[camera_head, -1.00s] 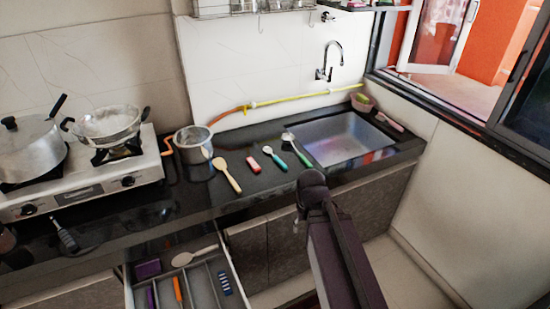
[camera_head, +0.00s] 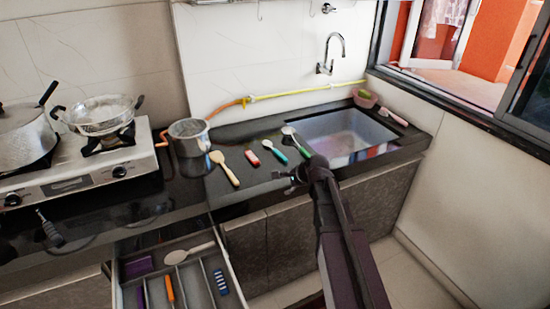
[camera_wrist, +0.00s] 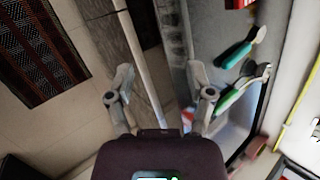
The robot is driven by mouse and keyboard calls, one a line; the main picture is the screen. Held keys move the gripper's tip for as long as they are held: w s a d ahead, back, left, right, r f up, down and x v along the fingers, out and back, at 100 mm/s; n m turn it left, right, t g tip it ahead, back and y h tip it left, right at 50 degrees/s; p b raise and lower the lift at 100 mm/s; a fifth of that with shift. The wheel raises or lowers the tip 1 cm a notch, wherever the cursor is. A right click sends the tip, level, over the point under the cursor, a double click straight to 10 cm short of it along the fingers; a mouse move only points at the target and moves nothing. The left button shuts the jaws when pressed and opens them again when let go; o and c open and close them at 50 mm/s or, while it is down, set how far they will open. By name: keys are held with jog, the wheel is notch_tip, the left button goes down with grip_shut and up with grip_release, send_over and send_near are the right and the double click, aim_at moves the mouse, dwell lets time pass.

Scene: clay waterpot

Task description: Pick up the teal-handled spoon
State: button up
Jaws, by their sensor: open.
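The teal-handled spoon (camera_head: 276,152) lies on the dark counter left of the sink, between a red-and-white object (camera_head: 252,157) and a green-handled spoon (camera_head: 297,143). In the wrist view the teal-handled spoon (camera_wrist: 237,52) is at the upper right, with the green-handled spoon (camera_wrist: 232,97) below it. My gripper (camera_head: 287,178) is near the counter's front edge, on the near side of the spoons. In the wrist view my gripper (camera_wrist: 160,85) has its two fingers wide apart and empty, with the spoons beyond the right finger.
A wooden spoon (camera_head: 224,168) and a metal pot (camera_head: 189,137) are further left on the counter. The sink (camera_head: 345,138) is to the right. An open drawer (camera_head: 228,290) with utensils juts out below. A stove (camera_head: 80,178) stands at the left.

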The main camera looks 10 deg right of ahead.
aim_at(279, 153)
jog(key=w+m+t+b, duration=0.1)
jog(key=w+m, duration=0.1)
jog(key=w+d+m+b, duration=0.1)
jog(key=w+m, duration=0.1)
jog(key=w+f+m+t+b, duration=0.1)
jog(key=w+m, duration=0.1)
jog(key=w, duration=0.1)
jog(key=shift+w+d+f+t+y, duration=0.1)
jog(key=shift+d+t+y, duration=0.2)
jog(key=shift+d+y, duration=0.1)
jog(key=w+d+m+t+b, duration=0.1)
jog(key=w+m, duration=0.1)
jog(key=w+d+m+t+b, duration=0.1)
jog(key=w+m, duration=0.1)
jog(key=m, duration=0.1)
jog(key=w+d+m+t+b, duration=0.1)
jog(key=w+m, duration=0.1)
jog(key=m, duration=0.1)
jog(key=shift+w+d+b, duration=0.25)
jog(key=shift+w+b, duration=0.1)
jog(key=shift+w, duration=0.05)
jog(key=shift+w+d+r+m+t, duration=0.25)
jog(key=shift+w+m+t, duration=0.05)
jog(key=shift+m, duration=0.5)
jog(key=shift+w, duration=0.1)
